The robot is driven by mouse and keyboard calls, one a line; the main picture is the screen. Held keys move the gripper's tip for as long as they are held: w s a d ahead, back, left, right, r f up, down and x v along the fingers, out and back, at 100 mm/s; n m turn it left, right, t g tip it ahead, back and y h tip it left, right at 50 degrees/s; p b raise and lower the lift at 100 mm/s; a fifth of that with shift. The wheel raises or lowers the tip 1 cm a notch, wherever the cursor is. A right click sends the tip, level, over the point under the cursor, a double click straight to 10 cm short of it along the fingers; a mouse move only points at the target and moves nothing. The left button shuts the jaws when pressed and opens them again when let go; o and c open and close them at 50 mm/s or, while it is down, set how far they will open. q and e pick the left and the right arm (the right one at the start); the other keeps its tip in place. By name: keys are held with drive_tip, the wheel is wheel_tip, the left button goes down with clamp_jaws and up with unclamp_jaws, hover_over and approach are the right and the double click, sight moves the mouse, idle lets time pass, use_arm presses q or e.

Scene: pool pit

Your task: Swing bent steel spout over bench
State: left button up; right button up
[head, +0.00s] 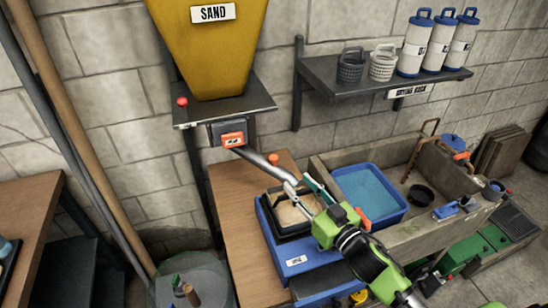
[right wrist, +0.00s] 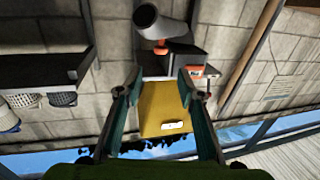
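The bent steel spout (head: 258,160) is a grey tube that slopes down to the right from under the yellow sand hopper (head: 212,45). It has an orange knob (head: 273,159), and its lower end is close to my right gripper (head: 303,186) in the head view. The right wrist view shows the spout (right wrist: 172,27) with its round end at the top, beyond the fingertips. My right gripper (right wrist: 158,82) is open there, with nothing between its fingers. The bench (head: 231,205) is below the spout. My left gripper is out of view.
A blue tray with a black-rimmed pan of sand (head: 292,214) sits on the bench below my right gripper. A blue water basin (head: 370,190) is to its right. A wall shelf (head: 335,77) holds baskets and white canisters. A clear bin (head: 192,280) stands at the front left.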

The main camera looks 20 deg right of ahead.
sight(276, 161)
drive_tip(key=p+x, duration=0.2)
drive_tip(key=x, duration=1.1)
drive_tip(key=shift+w+a+r+p, duration=0.1)
drive_tip(key=shift+w+a+p, duration=0.05)
drive_tip(key=shift+w+p, duration=0.25)
drive_tip(key=shift+s, duration=0.1)
clamp_jaws()
